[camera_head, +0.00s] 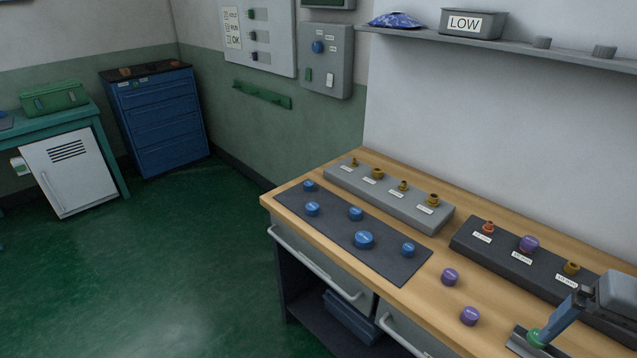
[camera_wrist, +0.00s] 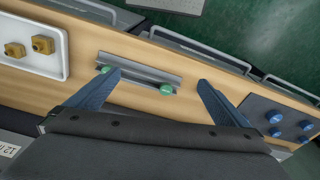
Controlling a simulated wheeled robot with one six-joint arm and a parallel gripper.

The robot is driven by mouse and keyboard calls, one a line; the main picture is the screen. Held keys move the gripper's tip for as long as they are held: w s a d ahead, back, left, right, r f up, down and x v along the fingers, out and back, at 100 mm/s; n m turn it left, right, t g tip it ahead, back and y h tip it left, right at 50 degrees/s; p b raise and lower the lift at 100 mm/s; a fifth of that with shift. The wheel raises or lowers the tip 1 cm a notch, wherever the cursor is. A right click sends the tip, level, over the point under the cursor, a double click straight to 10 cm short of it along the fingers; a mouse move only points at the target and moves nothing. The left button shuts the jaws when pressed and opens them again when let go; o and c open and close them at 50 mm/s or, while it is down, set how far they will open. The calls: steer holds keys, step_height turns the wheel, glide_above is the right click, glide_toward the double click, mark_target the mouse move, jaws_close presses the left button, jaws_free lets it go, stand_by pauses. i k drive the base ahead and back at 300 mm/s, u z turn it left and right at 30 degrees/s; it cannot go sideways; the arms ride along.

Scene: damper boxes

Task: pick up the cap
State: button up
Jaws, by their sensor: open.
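The task names a cap, and several caps are in view; I cannot tell which one is meant. A small green cap (camera_wrist: 167,89) lies by a grey metal rail between my gripper's fingers in the wrist view. Another green cap (camera_wrist: 106,69) is at the rail's other end, close to one fingertip. My gripper (camera_wrist: 159,78) is open and empty, its blue fingers spread above the bench. In the head view a green cap (camera_head: 535,338) shows at the lower right beside a blue finger. Blue caps (camera_head: 364,240) stand on a dark mat, and purple caps (camera_head: 450,277) on the wood.
A grey block (camera_head: 390,197) and a dark block (camera_head: 502,262) carry brass fittings; a purple cap (camera_head: 528,243) sits on the dark one. A white tray (camera_wrist: 62,45) holds two brass fittings. The wooden bench (camera_head: 410,308) has drawers with handles. A shelf (camera_head: 510,47) is above.

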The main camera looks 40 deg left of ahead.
mark_target(309, 184)
steer(key=u, duration=0.55)
steer(key=k, duration=1.3)
steer(key=u, duration=1.1)
steer(key=i, duration=0.75)
steer(key=u, duration=0.5)
steer(key=i, duration=0.8)
steer(key=z, duration=0.8)
steer(key=i, duration=0.85)
steer(key=z, duration=1.25)
